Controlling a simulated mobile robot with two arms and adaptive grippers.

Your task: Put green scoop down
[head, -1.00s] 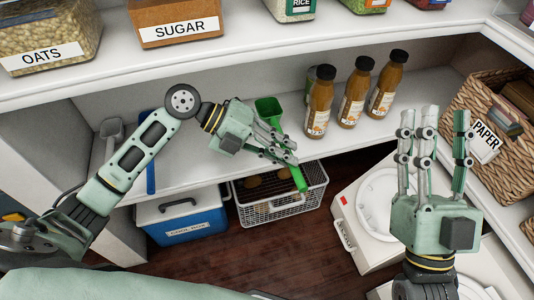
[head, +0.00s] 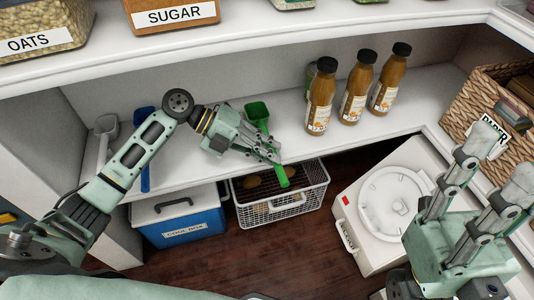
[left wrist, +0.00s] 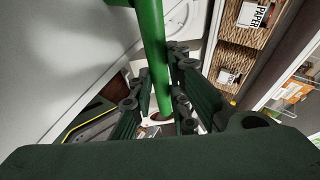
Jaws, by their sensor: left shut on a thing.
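The green scoop (head: 257,112) is held by my left gripper (head: 272,156) at the front of the lower white shelf (head: 195,160). Its bowl shows above the fingers, and its handle sticks out below them past the shelf's front edge. In the left wrist view the green handle (left wrist: 153,45) runs between the fingers. I cannot tell whether the bowl touches the shelf. My right gripper (head: 503,165) is open and empty at the right, in front of the basket.
Several brown bottles (head: 355,92) stand right of the scoop. A blue scoop (head: 146,160) and a grey scoop (head: 105,128) lie at left. Below are a blue cool box (head: 180,225), a wire basket (head: 281,207) and a white appliance (head: 385,205). A wicker paper basket (head: 475,110) is at right.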

